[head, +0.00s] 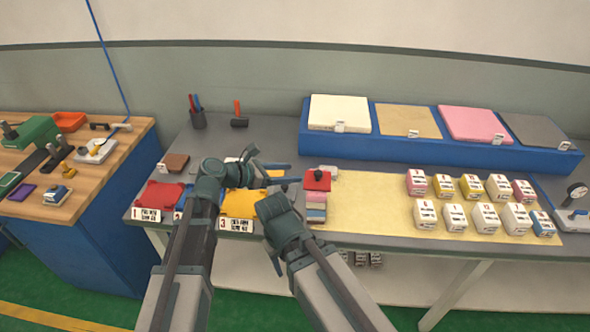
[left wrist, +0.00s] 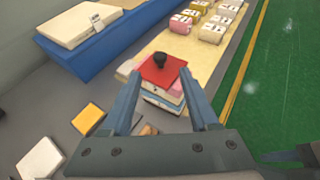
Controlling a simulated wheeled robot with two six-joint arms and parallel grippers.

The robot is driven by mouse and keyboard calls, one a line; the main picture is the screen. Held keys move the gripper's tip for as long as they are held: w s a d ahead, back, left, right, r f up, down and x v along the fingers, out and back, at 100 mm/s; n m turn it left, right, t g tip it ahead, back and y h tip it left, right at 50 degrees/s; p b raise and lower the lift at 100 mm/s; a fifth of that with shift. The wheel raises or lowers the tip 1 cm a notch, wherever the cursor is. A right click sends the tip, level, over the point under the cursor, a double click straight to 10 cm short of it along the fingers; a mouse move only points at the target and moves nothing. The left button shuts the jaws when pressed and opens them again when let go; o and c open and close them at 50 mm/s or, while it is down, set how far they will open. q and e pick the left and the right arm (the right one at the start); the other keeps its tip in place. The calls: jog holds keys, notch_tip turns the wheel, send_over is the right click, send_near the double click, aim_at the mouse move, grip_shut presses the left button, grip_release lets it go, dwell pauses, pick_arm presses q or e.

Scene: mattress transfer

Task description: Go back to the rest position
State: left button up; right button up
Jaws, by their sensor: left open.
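My left gripper (head: 292,174) is open, above the table just left of a small stack of layered blocks (head: 316,208). A red piece with a dark knob (head: 317,182) sits on top of the stack. In the left wrist view, the stack (left wrist: 163,88) appears between and beyond the two open fingers (left wrist: 160,73); I see no firm contact. My right arm comes in from the lower right and ends near the table's front edge.
Red (head: 160,194) and yellow (head: 243,203) numbered trays lie at the front left, partly behind my arms. Several small labelled blocks stand on a beige mat (head: 375,200). A blue riser (head: 440,150) with sample slabs stands behind. A wooden bench (head: 115,160) holds tools at left.

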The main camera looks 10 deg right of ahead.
pick_arm(q)
jog(key=shift+a, duration=0.1)
dwell(0.4)
jog(key=s+a+f+m+g+y, duration=0.1)
jog(key=s+a+f+m+y, duration=0.35)
jog(key=a+m, duration=0.35)
jog(key=s+a+f+m+g+y, duration=0.2)
jog(key=s+a+f+m+y, duration=0.25)
jog(key=a+m, duration=0.35)
jog(key=s+a+f+m+g+y, duration=0.1)
jog(key=s+a+f+m+y, duration=0.4)
jog(key=a, duration=0.5)
jog(key=s+d+m, duration=0.4)
jog(key=s+d, duration=0.2)
jog(key=d, duration=0.5)
jog(key=shift+s+r+m+g, duration=0.15)
jog(key=shift+r+m+g, duration=0.15)
jog(key=shift+m+g, duration=0.1)
